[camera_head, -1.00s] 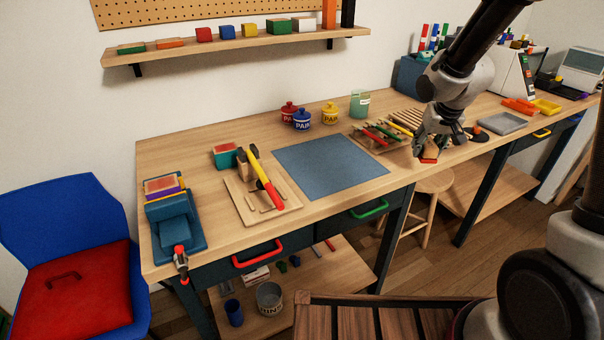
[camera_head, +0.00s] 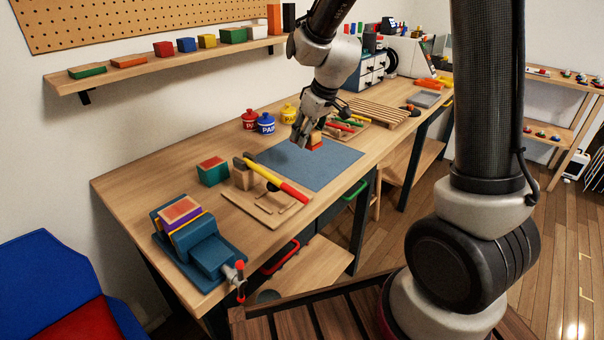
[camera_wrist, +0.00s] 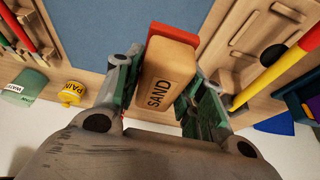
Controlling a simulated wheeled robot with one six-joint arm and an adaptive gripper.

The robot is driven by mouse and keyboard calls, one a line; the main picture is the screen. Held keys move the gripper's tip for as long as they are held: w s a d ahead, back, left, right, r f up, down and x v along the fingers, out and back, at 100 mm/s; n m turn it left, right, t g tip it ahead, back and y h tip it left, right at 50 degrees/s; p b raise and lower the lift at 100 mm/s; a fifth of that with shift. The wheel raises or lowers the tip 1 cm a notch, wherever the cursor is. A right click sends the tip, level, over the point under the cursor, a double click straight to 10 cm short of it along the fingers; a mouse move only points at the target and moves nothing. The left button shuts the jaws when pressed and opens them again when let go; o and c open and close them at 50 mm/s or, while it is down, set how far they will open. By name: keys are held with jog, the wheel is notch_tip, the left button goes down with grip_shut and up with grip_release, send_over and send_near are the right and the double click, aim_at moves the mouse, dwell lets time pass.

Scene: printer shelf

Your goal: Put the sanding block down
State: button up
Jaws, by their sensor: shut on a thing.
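The sanding block (camera_wrist: 166,75) is tan with a red layer on one face and the word SAND on its side. My gripper (camera_wrist: 168,88) is shut on it, with a finger on each side in the wrist view. In the head view my gripper (camera_head: 309,135) hangs over the blue mat (camera_head: 325,166) on the workbench, and the block (camera_head: 315,140) shows between the fingers. The mat also shows in the wrist view (camera_wrist: 125,20). I cannot tell whether the block touches the mat.
A wooden tool board (camera_head: 255,205) with a yellow-and-red hammer (camera_head: 278,182) lies left of the mat. Paint pots (camera_head: 265,123) stand behind it. A rack (camera_head: 340,132) of tools is to the right. A blue vise (camera_head: 205,250) sits at the near left. Most of the mat is bare.

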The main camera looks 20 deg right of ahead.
send_over(301, 172)
jog(key=f, duration=0.3)
jog(key=s+f, duration=0.1)
jog(key=f, duration=0.1)
jog(key=shift+d+f, duration=0.2)
jog(key=shift+d, duration=0.15)
jog(key=shift+w+f, duration=0.1)
jog(key=shift+f, duration=2.1)
jog(key=shift+f, duration=0.2)
jog(key=o, duration=1)
jog(key=shift+f, duration=0.15)
jog(key=shift+o, duration=0.2)
